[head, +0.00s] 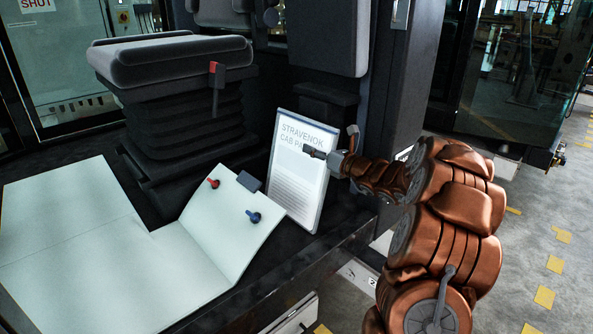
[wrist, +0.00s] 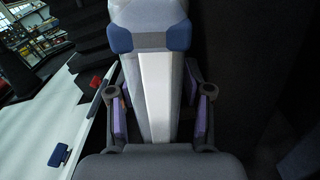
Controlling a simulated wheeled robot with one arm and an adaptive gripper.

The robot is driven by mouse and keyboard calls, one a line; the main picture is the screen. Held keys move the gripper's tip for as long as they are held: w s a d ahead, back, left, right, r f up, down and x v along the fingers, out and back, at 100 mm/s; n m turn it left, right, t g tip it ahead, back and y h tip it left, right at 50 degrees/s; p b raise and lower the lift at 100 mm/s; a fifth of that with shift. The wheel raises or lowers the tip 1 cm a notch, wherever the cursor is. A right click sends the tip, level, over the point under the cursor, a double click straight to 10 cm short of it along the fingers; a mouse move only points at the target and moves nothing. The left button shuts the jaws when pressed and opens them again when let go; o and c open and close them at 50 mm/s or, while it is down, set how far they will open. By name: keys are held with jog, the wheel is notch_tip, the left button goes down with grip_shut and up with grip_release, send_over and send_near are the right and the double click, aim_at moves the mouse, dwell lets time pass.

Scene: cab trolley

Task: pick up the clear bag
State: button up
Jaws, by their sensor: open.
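The clear bag (head: 298,185) stands upright, leaning in the cab, with a white printed sheet showing through it headed "STRAVENOK CAB PA…". My gripper (head: 333,144) is at its upper right side, one finger in front of the sheet and the other near the right edge. In the wrist view my gripper (wrist: 160,105) is open, its purple-padded fingers on either side of a pale grey upright strip with a white band. I cannot tell whether this strip is the bag's edge. Contact with the fingers is not clear.
A dark seat (head: 170,58) stands behind. A dark cab post (head: 400,75) rises close to my arm.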

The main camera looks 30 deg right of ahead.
jog(key=shift+c, duration=0.3)
grip_shut()
dwell(0.4)
